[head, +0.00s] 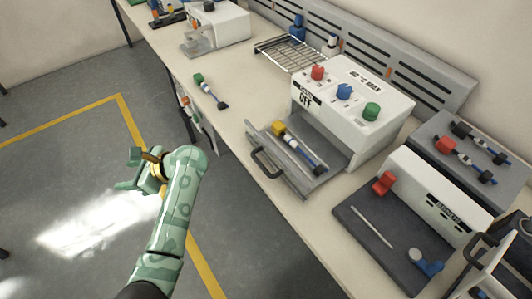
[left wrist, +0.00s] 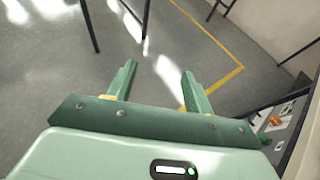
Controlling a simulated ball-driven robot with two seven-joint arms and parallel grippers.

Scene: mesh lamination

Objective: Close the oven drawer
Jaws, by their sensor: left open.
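The oven (head: 335,118) is a white box on the bench with red, blue and green knobs on its top. Its grey drawer (head: 315,178) is pulled out towards the bench's front edge, with a dark handle (head: 265,163) on its front. A yellow, white and blue tool (head: 297,147) lies in the drawer. My left gripper (head: 135,170) is over the floor in front of the bench, left of the drawer handle and apart from it. In the left wrist view its fingers (left wrist: 158,78) are spread and empty. My right gripper is not seen.
A green-ended tool (head: 210,92) lies on the bench left of the oven. A wire rack (head: 290,52) stands behind it. A white machine with a dark plate (head: 370,235) stands to the right. The floor around my left gripper is clear.

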